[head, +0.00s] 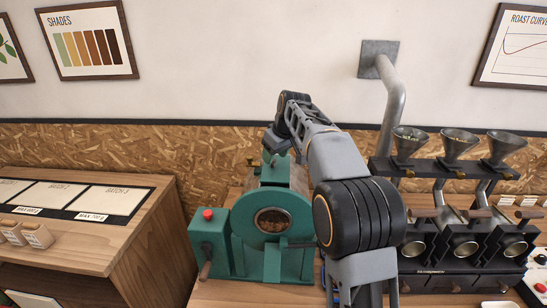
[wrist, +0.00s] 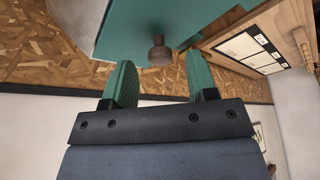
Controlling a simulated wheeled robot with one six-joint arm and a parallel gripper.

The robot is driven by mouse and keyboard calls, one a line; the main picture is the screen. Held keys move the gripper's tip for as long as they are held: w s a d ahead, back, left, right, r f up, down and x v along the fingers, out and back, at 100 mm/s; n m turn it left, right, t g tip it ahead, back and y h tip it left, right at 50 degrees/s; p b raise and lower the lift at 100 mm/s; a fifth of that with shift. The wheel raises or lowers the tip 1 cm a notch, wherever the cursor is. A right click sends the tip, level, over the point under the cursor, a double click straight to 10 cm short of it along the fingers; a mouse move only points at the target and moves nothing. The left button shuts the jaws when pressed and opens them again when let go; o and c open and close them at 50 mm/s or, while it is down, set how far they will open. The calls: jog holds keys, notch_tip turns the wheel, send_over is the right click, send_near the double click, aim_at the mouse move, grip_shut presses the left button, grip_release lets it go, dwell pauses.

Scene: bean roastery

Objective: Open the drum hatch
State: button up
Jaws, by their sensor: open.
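The teal roaster (head: 242,232) stands on the wooden counter, with a round window on its front showing brown beans. In the wrist view, a brown knob (wrist: 159,50) sticks out from a teal surface (wrist: 130,22), which may be the drum hatch. My gripper (wrist: 160,60) is open, with its two green fingers apart on either side of the knob in the picture. Whether they touch the knob cannot be told. In the head view, my arm comes in from the lower right and reaches over the roaster's far end. It hides part of the machine, so the hatch is not clear there.
A small teal box with a red button (head: 208,214) sits at the roaster's left. A black rack with several metal funnels (head: 459,142) stands on the right, near a grey wall pipe (head: 391,105). A wooden bench (head: 120,232) with white batch panels is on the left.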

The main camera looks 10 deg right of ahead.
jog(key=shift+x, duration=0.8)
jog(key=shift+c, duration=0.4)
grip_shut()
